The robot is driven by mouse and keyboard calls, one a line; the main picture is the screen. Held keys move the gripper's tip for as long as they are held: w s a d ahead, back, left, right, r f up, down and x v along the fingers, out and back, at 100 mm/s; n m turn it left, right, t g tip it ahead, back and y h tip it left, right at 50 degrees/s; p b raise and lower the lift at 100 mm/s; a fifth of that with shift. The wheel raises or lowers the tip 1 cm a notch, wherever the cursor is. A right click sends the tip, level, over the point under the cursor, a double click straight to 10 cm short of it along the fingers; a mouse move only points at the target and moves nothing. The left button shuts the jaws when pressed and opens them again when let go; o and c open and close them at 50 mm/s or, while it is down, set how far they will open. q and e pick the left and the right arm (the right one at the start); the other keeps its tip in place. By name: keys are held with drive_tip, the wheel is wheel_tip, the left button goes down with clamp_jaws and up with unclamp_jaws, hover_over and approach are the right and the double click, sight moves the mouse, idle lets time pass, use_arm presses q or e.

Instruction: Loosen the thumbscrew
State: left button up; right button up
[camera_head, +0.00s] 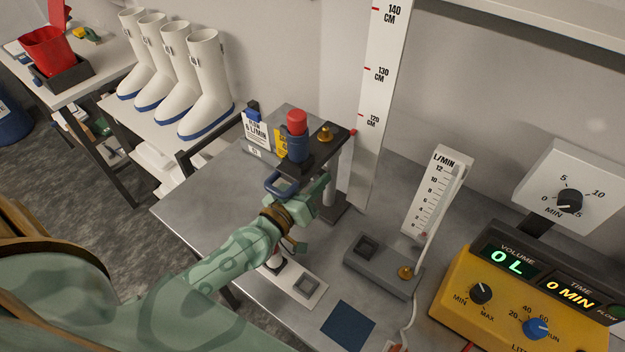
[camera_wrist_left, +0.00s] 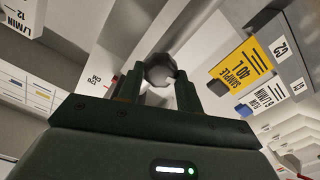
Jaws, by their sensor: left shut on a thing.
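My left gripper (camera_head: 324,191) reaches in from the left, below the dark bracket (camera_head: 327,150) of the stand. In the left wrist view its two fingers (camera_wrist_left: 158,84) close on the sides of a grey, faceted round knob (camera_wrist_left: 160,68), which looks like the thumbscrew. In the head view the held knob is hidden by the hand and bracket. A brass knob (camera_head: 325,135) stands on top of the bracket, apart from the fingers. A dark blue sampler (camera_head: 296,147) with a red cap (camera_head: 297,121) sits on the bracket. My right gripper is not in view.
A height scale (camera_head: 382,80) rises behind the stand. A flowmeter (camera_head: 435,190) on a grey base and a yellow pump (camera_head: 510,320) stand to the right. A white holder (camera_head: 313,296) and a blue mat (camera_head: 348,326) lie in front. White boots (camera_head: 207,85) stand at the back left.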

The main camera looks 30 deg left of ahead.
use_arm(q)
drive_tip(key=n+p, duration=0.1)
drive_tip(key=n, duration=0.6)
drive_tip(key=shift+a+n+p, duration=0.1)
drive_tip(key=shift+n+p, duration=0.3)
drive_tip(key=n, duration=0.3)
drive_tip(key=shift+f+n, duration=0.1)
drive_tip(key=shift+n, duration=0.2)
drive_tip(key=shift+f+n, duration=0.1)
drive_tip(key=shift+n, duration=1.8)
drive_tip(key=o, duration=1)
